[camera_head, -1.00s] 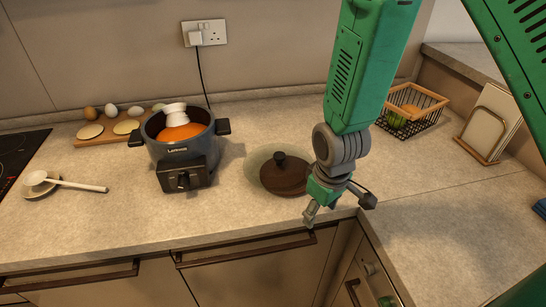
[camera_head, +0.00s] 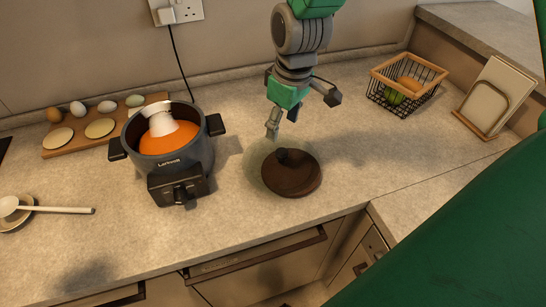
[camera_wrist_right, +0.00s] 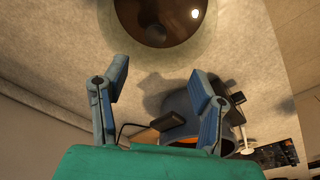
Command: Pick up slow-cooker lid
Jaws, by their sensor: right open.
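The slow-cooker lid (camera_head: 291,174) is a dark brown disc with a black knob. It lies knob up on the counter, right of the slow cooker (camera_head: 172,160), partly over a pale round shape. My right gripper (camera_head: 302,114) is open and empty above and just behind the lid, fingers pointing down and apart from it. In the right wrist view, the open fingers (camera_wrist_right: 158,78) frame bare counter, with the lid (camera_wrist_right: 160,20) cut off by the top edge. The cooker holds orange contents and a white object. My left gripper is out of view.
A wire basket (camera_head: 405,84) and a rack with boards (camera_head: 493,98) stand at the right. Counter in front of the lid is clear.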

